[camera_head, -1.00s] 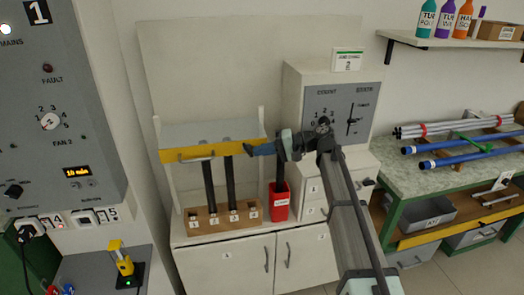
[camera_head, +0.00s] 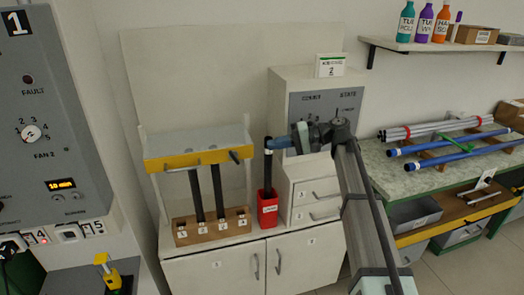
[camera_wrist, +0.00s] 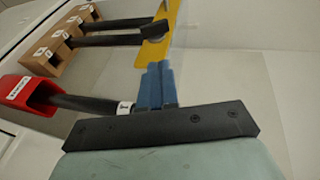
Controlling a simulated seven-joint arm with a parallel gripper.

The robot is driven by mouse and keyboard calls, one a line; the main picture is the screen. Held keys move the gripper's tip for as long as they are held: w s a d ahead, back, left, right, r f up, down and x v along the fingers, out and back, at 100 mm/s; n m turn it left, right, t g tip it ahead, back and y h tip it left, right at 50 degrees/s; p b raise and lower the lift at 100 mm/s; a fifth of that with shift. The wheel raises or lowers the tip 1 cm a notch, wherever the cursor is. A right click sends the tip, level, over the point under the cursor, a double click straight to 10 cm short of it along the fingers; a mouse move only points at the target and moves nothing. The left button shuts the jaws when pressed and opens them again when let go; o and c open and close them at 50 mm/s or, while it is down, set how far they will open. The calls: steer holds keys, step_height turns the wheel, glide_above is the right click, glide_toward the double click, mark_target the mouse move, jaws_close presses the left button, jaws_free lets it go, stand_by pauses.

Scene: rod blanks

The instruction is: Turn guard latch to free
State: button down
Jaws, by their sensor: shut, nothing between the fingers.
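The guard is a clear-topped cover with a yellow front bar (camera_head: 190,161) above a wooden rack (camera_head: 180,232) of numbered slots. A small dark latch (camera_head: 233,156) sits near the right end of the bar and looks tilted. In the wrist view a dark block, apparently the latch (camera_wrist: 157,29), lies against the yellow bar (camera_wrist: 172,14). My gripper (camera_head: 268,144) has blue fingers, shut and empty, to the right of the latch and apart from it. The fingers also show in the wrist view (camera_wrist: 155,80).
Two black rods (camera_head: 197,195) stand in the rack under the guard. A red bin (camera_head: 268,209) holding a black rod stands right of the rack, close to my gripper. A cabinet with drawers (camera_head: 317,190) is behind my arm. Blue and grey tubes (camera_head: 440,160) lie on the right bench.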

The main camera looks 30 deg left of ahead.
steer(key=s+d+r, duration=0.3)
steer(key=s, duration=0.1)
steer(key=m+t+y, duration=0.1)
steer(key=m+t, duration=0.2)
steer(key=t, duration=0.5)
glide_toward(238, 159)
steer(key=w+a, duration=0.3)
steer(key=shift+s+a+f, duration=0.3)
steer(key=shift+s+a, duration=0.1)
steer(key=shift+s, duration=0.2)
steer(key=shift+s+a+f, duration=0.25)
steer(key=shift+s+a, duration=0.15)
steer(key=shift+s, duration=0.2)
steer(key=shift+s+a+f, duration=0.25)
steer(key=shift+s, duration=0.05)
